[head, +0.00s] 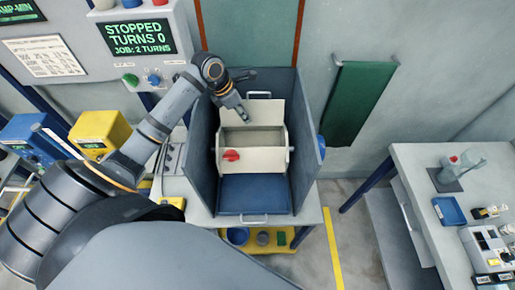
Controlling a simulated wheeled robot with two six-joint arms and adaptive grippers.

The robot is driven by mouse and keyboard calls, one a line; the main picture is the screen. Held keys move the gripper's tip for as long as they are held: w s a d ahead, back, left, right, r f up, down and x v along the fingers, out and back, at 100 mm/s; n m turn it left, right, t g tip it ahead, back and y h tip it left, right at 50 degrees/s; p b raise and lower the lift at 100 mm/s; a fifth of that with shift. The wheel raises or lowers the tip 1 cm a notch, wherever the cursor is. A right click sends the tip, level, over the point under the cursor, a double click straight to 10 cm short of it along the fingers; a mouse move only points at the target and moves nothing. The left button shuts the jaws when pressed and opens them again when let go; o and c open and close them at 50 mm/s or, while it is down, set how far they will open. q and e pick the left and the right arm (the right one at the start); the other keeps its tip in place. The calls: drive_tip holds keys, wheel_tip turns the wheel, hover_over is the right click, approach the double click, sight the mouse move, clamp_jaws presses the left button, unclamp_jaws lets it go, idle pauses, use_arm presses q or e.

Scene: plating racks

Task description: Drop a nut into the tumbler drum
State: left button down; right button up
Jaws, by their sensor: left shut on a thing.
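The tumbler drum (251,158) is a cream box-like body between blue-grey side walls. Its top is open and shows an empty-looking inside (252,139). A cream panel (265,112) stands up behind the opening, and a red knob (231,155) is on the front. My left gripper (243,117) comes in from the upper left, fingers pointing down, over the panel's left part and just behind and above the opening. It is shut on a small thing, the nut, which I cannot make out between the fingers. My right gripper is not in view.
Blue-grey walls (306,150) rise on both sides of the drum. A blue tray (255,194) lies in front. A control panel (140,45) reads "STOPPED TURNS 0, JOB: 2 TURNS". A side table (425,165) with tools stands at right, with open floor between.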

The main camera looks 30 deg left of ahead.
use_arm(q)
drive_tip(key=shift+f, duration=0.2)
drive_tip(key=shift+s+d, duration=0.1)
drive_tip(key=shift+s+d+r, duration=0.1)
drive_tip(key=shift+d+r, duration=0.05)
drive_tip(key=shift+d, duration=0.05)
drive_tip(key=c, duration=1.4)
unclamp_jaws()
drive_tip(key=shift+d, duration=0.15)
drive_tip(key=o, duration=0.3)
drive_tip(key=shift+o, duration=0.2)
drive_tip(key=shift+a, duration=0.2)
drive_tip(key=v, duration=1.2)
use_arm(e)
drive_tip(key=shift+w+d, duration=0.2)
